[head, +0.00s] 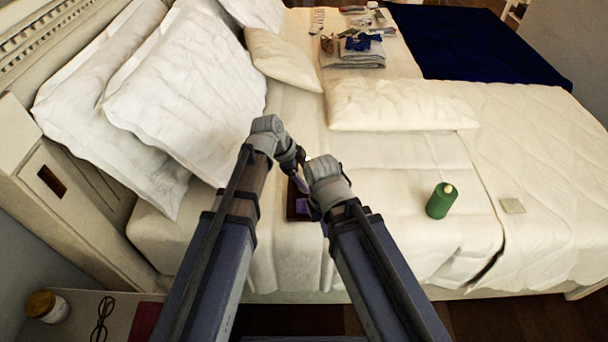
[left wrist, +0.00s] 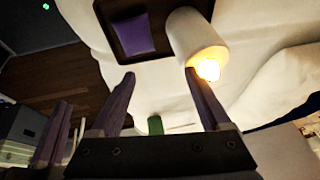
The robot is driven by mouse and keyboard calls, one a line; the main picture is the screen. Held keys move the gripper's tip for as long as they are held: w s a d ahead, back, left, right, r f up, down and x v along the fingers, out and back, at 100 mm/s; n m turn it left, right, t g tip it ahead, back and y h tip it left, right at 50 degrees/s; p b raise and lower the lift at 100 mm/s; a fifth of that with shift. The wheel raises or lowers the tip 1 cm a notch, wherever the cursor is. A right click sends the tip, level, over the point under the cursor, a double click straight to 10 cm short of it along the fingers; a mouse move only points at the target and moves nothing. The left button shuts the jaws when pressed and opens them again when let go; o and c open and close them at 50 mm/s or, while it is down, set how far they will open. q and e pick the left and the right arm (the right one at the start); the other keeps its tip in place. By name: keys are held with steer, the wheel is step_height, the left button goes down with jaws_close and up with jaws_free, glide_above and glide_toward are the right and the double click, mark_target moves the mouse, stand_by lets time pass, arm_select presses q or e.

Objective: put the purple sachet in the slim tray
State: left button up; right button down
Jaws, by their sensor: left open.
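The purple sachet (left wrist: 134,35) lies flat inside the dark slim tray (left wrist: 158,50) in the left wrist view, with the tray's rim around it. In the head view the tray (head: 291,211) is on the bed, largely covered by my arms. In the head view my left gripper (head: 301,181) is just above the tray. My right gripper (head: 311,208) is beside it, over the tray's right side; its fingertips are mostly hidden.
A pale cylinder (left wrist: 195,38) with a glowing end is beside the tray. A green bottle (head: 441,201) and a small beige square (head: 512,206) are to the right. Pillows (head: 185,85) lie behind. Folded cloth (head: 353,57) is far back. The bedside table (head: 75,315) is at front left.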

arm_select(q)
steer(key=shift+w, duration=0.1)
steer(key=p+v, duration=1.2)
steer(key=v, duration=0.1)
steer(key=s+f+n+g+y, duration=0.1)
steer(key=s+n+y, duration=0.5)
steer(key=s+n, duration=0.8)
steer(key=shift+s+a+f+g, duration=0.35)
steer(key=shift+a+f+g, duration=0.05)
steer(key=shift+a+g, duration=0.1)
